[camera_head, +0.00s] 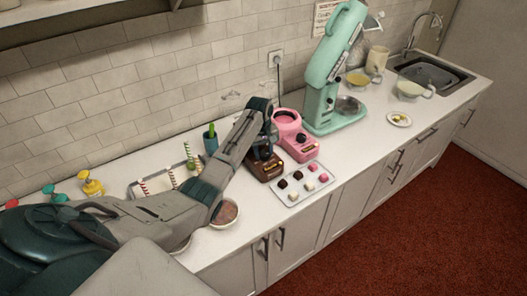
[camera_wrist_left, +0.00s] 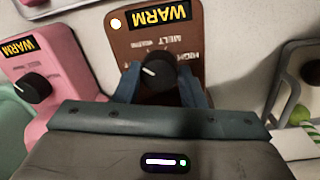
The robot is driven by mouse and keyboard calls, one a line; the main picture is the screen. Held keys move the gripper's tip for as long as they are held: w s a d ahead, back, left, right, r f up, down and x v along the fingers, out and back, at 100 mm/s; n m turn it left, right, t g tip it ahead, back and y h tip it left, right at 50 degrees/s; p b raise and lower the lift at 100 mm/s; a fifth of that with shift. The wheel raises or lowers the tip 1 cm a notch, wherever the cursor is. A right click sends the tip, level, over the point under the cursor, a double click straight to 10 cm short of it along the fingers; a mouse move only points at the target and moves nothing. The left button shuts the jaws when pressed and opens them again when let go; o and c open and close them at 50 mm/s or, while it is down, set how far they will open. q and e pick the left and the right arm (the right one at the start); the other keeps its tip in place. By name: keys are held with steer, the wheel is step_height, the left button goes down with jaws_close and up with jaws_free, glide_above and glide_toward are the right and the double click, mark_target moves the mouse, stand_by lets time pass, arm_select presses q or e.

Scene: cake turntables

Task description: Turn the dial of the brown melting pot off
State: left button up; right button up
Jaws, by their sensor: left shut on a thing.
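The brown melting pot (camera_head: 267,171) stands on the counter near the middle of the head view, partly hidden behind my left gripper (camera_head: 266,152). In the left wrist view its brown front panel (camera_wrist_left: 187,42) appears upside down, with a WARM label, MELT and HIGH markings, and a bright round light (camera_wrist_left: 116,23). Its black dial (camera_wrist_left: 158,72) sits between the blue fingers of my left gripper (camera_wrist_left: 160,88), which are shut on it. The dial's pale pointer mark shows on its face. My right gripper is not in view.
A pink melting pot (camera_head: 302,148) with its own black dial (camera_wrist_left: 38,87) stands close beside the brown one. A tray of chocolates (camera_head: 304,184) lies in front. A mint stand mixer (camera_head: 322,95) stands behind to the right. A green cup (camera_head: 210,140) stands to the left.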

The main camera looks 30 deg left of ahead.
arm_select(q)
steer(key=n, duration=0.3)
steer(key=shift+r, duration=0.1)
steer(key=shift+n, duration=1.3)
steer(key=o, duration=1)
steer(key=shift+d, duration=0.1)
